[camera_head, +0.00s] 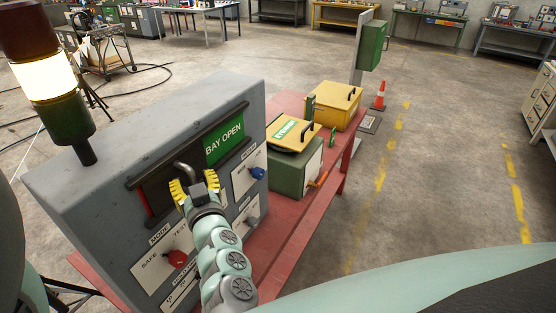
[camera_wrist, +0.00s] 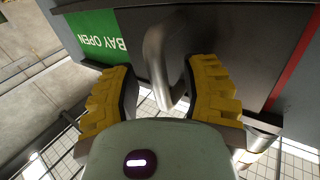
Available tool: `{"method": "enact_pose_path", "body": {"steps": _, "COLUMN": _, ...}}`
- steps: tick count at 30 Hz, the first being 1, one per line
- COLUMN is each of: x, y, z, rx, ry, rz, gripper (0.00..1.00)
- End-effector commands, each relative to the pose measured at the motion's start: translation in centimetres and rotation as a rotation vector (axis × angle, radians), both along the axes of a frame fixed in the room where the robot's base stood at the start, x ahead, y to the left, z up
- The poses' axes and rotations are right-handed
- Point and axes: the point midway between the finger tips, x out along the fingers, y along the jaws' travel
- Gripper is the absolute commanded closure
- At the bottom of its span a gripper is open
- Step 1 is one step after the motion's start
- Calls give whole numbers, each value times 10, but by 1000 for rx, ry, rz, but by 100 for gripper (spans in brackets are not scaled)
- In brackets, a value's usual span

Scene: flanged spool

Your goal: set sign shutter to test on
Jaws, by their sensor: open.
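The sign shutter (camera_head: 160,187) is a dark sliding plate on the front of a grey cabinet (camera_head: 130,140). A green BAY OPEN panel (camera_head: 224,143) shows to its right, and a thin red strip (camera_head: 147,205) shows at its left. The shutter has a bent grey handle (camera_head: 184,168), which also shows in the wrist view (camera_wrist: 158,45). My gripper (camera_head: 194,183) has yellow ribbed fingers and is open at the handle. In the wrist view the handle stands between the spread fingers (camera_wrist: 160,75). My arm hides part of the cabinet front; no TEST ON wording is visible.
A red mode knob (camera_head: 177,259) and a blue knob (camera_head: 257,173) are on the cabinet front. A lit beacon (camera_head: 45,80) rises at the left. A green box (camera_head: 293,175) and yellow box (camera_head: 335,105) stand on the red bench (camera_head: 285,235). Floor at the right is free.

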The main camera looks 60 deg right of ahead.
Motion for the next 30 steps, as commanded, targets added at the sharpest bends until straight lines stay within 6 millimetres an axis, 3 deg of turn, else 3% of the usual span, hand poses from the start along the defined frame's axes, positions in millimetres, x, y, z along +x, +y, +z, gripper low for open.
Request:
{"method": "enact_pose_path", "body": {"steps": 5, "x": 0, "y": 0, "z": 0, "rx": 0, "ry": -1, "rz": 1, "gripper": 51}}
{"method": "enact_pose_path", "body": {"steps": 19, "x": 0, "y": 0, "z": 0, "rx": 0, "ry": -1, "rz": 0, "gripper": 100}}
{"method": "enact_pose_path", "body": {"steps": 30, "x": 0, "y": 0, "z": 0, "rx": -1, "ry": -2, "rz": 0, "gripper": 100}}
